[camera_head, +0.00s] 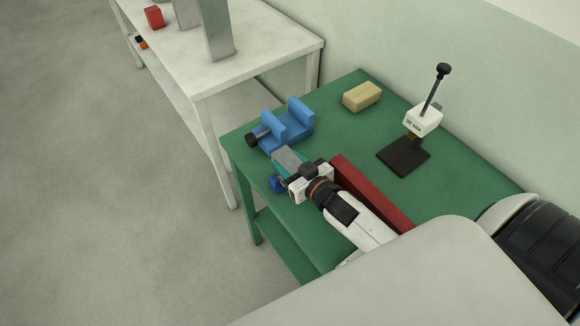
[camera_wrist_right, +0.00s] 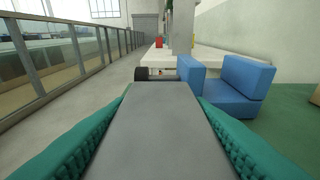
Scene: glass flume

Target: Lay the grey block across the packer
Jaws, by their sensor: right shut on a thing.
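The grey block (camera_head: 289,158) is in my right gripper (camera_head: 286,162), low over the green table near its left edge. In the right wrist view the grey block (camera_wrist_right: 152,130) runs lengthwise between the two teal fingers, which are shut on it. Just beyond it stands a blue vise (camera_head: 286,128) with two upright jaws and a dark handle; it also shows in the right wrist view (camera_wrist_right: 235,88). I cannot tell for sure which thing is the packer; a tan block (camera_head: 362,96) lies beyond the vise and a long red bar (camera_head: 372,194) lies right of my gripper. My left gripper is not in view.
A stand with a dark base (camera_head: 403,157), a leaning rod and a white "90 MM" block (camera_head: 422,120) is at the right. A small dark blue round thing (camera_head: 276,184) shows beside my gripper. A white table (camera_head: 262,58) stands behind. The green table (camera_head: 338,133) is bare between vise and stand.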

